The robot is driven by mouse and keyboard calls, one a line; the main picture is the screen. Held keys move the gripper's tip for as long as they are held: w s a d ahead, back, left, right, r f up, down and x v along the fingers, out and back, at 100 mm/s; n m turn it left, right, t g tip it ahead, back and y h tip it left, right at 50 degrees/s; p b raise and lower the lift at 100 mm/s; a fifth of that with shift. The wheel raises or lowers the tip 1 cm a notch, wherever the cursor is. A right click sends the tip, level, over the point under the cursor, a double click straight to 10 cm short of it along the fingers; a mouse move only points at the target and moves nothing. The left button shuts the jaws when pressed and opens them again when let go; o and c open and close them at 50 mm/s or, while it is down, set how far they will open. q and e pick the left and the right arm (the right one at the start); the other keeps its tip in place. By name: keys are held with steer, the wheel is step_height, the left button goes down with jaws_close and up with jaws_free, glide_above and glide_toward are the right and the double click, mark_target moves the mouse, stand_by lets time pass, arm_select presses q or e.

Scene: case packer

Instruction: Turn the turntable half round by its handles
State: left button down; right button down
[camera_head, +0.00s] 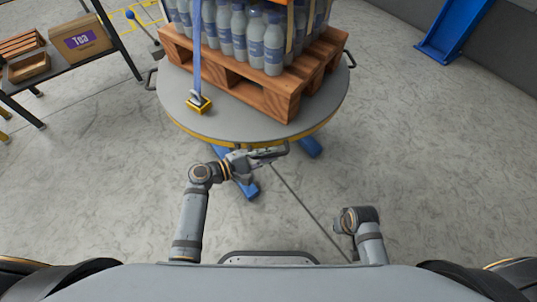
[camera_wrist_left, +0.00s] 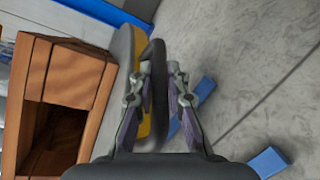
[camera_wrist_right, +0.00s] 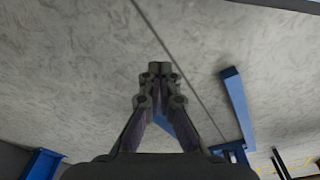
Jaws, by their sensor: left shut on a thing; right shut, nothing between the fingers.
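The round grey turntable (camera_head: 235,122) with a yellow rim stands ahead of me. My left gripper (camera_head: 270,154) is at its near edge, shut on a dark handle (camera_wrist_left: 157,85); the handle sits between the two fingers in the left wrist view (camera_wrist_left: 159,88). Other dark handles show at the turntable's left edge (camera_head: 150,79) and right edge (camera_head: 351,60). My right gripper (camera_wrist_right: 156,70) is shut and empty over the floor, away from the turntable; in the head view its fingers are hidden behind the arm.
A wooden pallet (camera_head: 268,100) with several strapped bottles (camera_head: 240,38) rides on the turntable. A yellow buckle block (camera_head: 199,105) lies beside it. A dark table (camera_head: 65,73) with a Tea box (camera_head: 82,42) stands at left. A blue frame (camera_head: 455,30) is at right. Floor between is clear.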

stand_by(0.3)
